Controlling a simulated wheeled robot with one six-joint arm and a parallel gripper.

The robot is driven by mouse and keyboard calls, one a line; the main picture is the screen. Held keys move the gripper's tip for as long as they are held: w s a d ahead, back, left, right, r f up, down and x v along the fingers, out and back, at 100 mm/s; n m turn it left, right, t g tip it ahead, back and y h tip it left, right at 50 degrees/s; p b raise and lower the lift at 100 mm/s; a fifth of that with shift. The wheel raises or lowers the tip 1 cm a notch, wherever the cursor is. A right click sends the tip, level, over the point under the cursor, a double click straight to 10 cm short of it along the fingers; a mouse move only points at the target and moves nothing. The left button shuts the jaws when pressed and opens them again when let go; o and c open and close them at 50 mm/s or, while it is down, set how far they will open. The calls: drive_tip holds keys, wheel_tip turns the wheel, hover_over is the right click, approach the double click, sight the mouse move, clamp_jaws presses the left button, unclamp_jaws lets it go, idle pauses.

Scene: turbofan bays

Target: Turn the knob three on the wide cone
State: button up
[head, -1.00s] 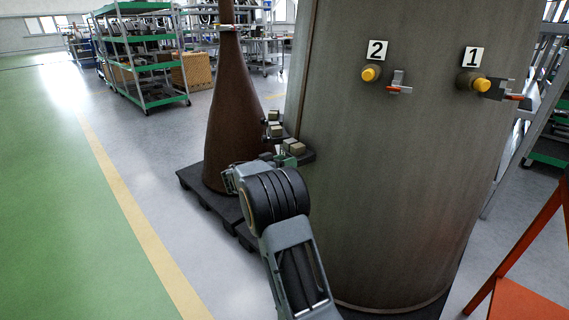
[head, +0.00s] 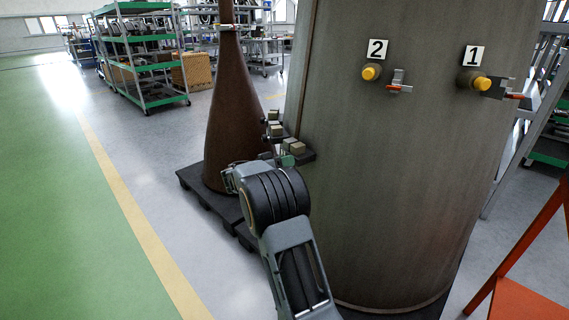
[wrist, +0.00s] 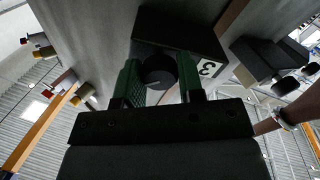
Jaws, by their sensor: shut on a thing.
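The wide cone (head: 400,190) is a large dark grey metal body filling the right of the head view. In the wrist view, a round black knob (wrist: 158,70) sits in front of a dark box (wrist: 180,35) on the cone's wall, with a white label "3" (wrist: 209,69) beside it. My gripper (wrist: 160,82) has its green fingers on both sides of this knob, shut on it. In the head view my arm reaches to the cone's left edge, and the knob and most of the fingers are hidden there.
Small shelves with pale blocks (head: 297,148) stick out from the cone's left edge. Yellow buttons and red-handled fittings are by labels 2 (head: 377,49) and 1 (head: 472,55). A narrow brown cone (head: 230,110) stands behind. An orange frame (head: 530,245) is at right. The left floor is clear.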

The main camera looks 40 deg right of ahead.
drive_tip(key=n, duration=0.4)
drive_tip(key=shift+n, duration=0.3)
drive_tip(key=n+p, duration=0.1)
drive_tip(key=n, duration=0.2)
drive_tip(key=shift+n+p, duration=0.3)
drive_tip(key=shift+p, duration=0.05)
drive_tip(key=n+p, duration=0.2)
drive_tip(key=n, duration=0.2)
drive_tip(key=shift+r+n+p, duration=0.1)
drive_tip(key=shift+n+p, duration=0.2)
drive_tip(key=n+p, duration=0.3)
drive_tip(key=n, duration=0.1)
drive_tip(key=n+p, duration=0.4)
drive_tip(key=n, duration=0.1)
drive_tip(key=n+p, duration=0.3)
drive_tip(key=n, duration=0.1)
drive_tip(key=shift+n+p, duration=0.3)
drive_tip(key=shift+p, duration=0.05)
drive_tip(key=n+p, duration=0.3)
drive_tip(key=n, duration=0.2)
drive_tip(key=shift+f+n+p, duration=0.2)
drive_tip(key=shift+n+p, duration=0.75)
drive_tip(key=shift+n, duration=0.45)
